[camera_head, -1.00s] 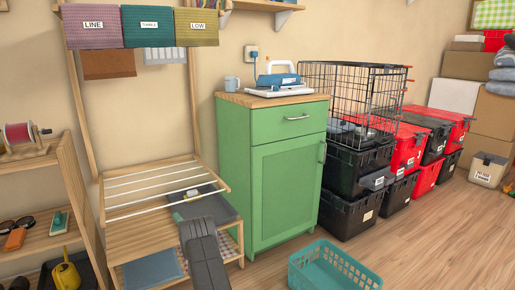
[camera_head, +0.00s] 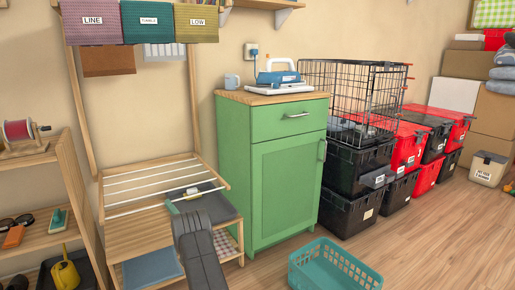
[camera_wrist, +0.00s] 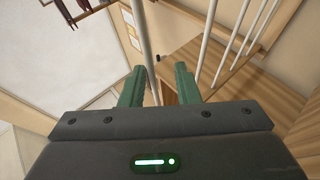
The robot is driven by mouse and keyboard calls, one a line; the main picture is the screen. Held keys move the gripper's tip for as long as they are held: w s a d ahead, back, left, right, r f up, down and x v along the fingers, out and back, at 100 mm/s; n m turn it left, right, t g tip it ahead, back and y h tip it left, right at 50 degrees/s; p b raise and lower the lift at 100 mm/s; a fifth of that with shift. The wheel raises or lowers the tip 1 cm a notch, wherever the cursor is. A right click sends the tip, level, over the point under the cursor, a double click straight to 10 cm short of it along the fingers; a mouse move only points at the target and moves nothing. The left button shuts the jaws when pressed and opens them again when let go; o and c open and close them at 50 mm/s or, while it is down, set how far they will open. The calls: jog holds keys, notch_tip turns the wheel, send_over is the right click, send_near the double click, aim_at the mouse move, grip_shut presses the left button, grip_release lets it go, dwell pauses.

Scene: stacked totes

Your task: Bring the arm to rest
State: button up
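My arm reaches up from the bottom of the head view, in front of the wooden drying rack (camera_head: 150,205). My gripper shows in the wrist view (camera_wrist: 160,88) with two green fingers spread apart. No object is seen held between them. A white rod of the rack (camera_wrist: 147,55) passes behind the gap between the fingers. I cannot tell whether the gripper touches the rack.
A teal basket (camera_head: 335,270) sits on the floor. A wire crate (camera_head: 350,95) rests on stacked black totes (camera_head: 350,210). Open floor lies at right.

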jog(key=shift+m+t+h, duration=0.3)
jog(key=shift+m+h, duration=0.2)
jog(key=shift+w+a+r, duration=0.1)
jog(key=shift+a+r, duration=0.05)
jog(key=shift+r, duration=0.6)
jog(key=shift+w+a+r, duration=0.1)
jog(key=shift+a+r, duration=0.1)
jog(key=shift+r, duration=0.5)
jog(key=shift+a+r, duration=0.15)
jog(key=shift+r, duration=0.6)
